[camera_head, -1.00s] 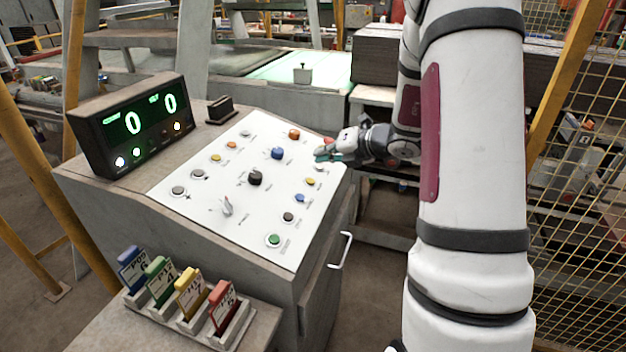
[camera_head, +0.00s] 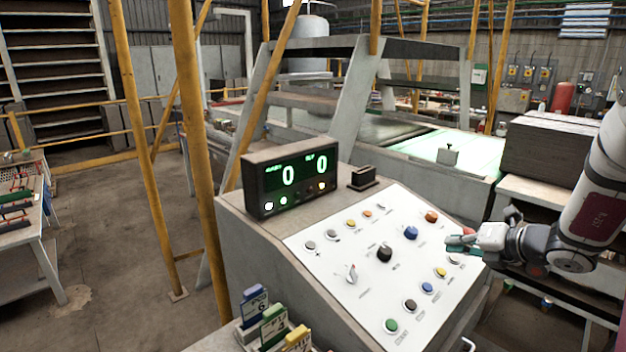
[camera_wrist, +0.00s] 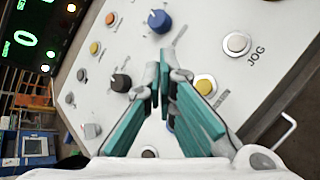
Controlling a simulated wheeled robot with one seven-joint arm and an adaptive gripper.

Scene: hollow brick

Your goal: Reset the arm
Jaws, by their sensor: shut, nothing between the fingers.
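My arm (camera_head: 600,190) reaches in from the right in the head view. My gripper (camera_head: 458,243), with teal finger pads, is over the right edge of the white control panel (camera_head: 330,245). In the wrist view my gripper (camera_wrist: 160,88) is shut and empty, its fingertips together over the panel face. A blue knob (camera_wrist: 159,21), a black knob (camera_wrist: 121,83), a yellow button (camera_wrist: 205,86) and a white button marked JOG (camera_wrist: 237,44) lie around the fingertips. Whether the fingers touch the panel cannot be told.
A display (camera_head: 290,180) showing two zeros stands on the console behind the panel. Coloured tagged cards (camera_head: 273,322) stand in a holder at front. A yellow post (camera_head: 196,150) rises left of the console. Dark stacked blocks (camera_head: 555,150) lie behind my arm. Open floor (camera_head: 110,260) is at left.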

